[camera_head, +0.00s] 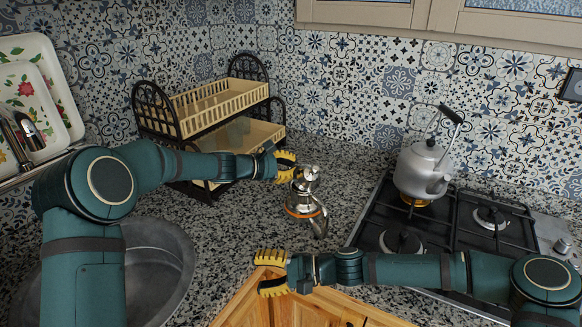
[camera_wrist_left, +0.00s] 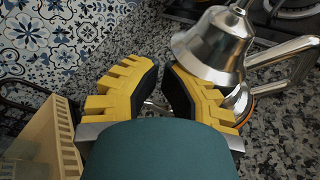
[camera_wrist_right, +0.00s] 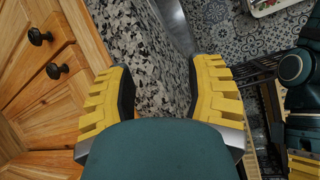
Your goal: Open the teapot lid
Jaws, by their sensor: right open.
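The silver metal teapot (camera_head: 303,208) with an orange band stands on the speckled counter, right of centre in the head view. Its bell-shaped lid (camera_wrist_left: 213,48) is at the top, with a small knob (camera_head: 311,172). My left gripper (camera_head: 296,167) is beside the lid's left side, close to it. In the left wrist view its fingertips are nearly together with no lid between them, and the lid overlaps one finger. Whether they touch cannot be told. My right gripper (camera_head: 256,273) is open and empty near the counter's front edge, below the teapot in the picture.
A kettle (camera_head: 423,170) stands on the black gas hob (camera_head: 462,225) at the right. A two-tier dish rack (camera_head: 215,105) is behind my left arm. A round sink (camera_head: 160,265) is at the left. Wooden cabinets (camera_wrist_right: 35,75) are below the front edge.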

